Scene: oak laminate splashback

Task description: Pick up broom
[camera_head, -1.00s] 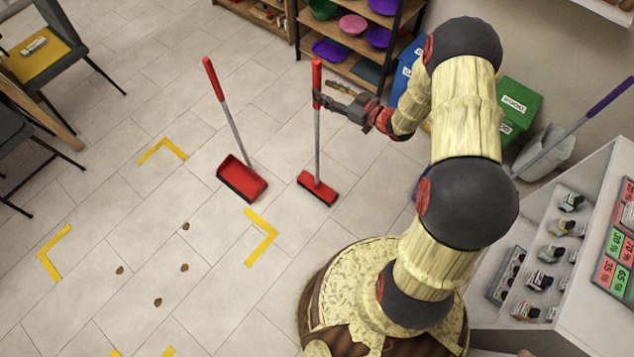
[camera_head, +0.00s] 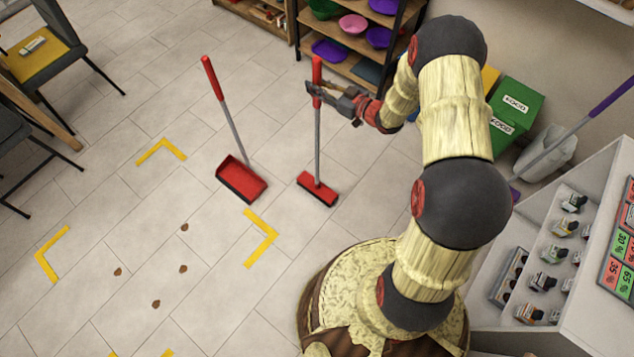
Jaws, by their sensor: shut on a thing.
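The broom (camera_head: 317,150) stands upright on the tiled floor. It has a red handle grip, a grey pole and a red brush head (camera_head: 318,190) that rests on the floor. My gripper (camera_head: 318,90) is at the red upper part of the handle, shut around it.
Yellow corner marks (camera_head: 262,238) and several small brown bits (camera_head: 183,268) lie on the floor at left. Shelves (camera_head: 350,62) with bowls stand behind the broom. Green bins (camera_head: 516,105) and a white display counter (camera_head: 590,230) are at right. Chairs (camera_head: 45,60) stand at far left.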

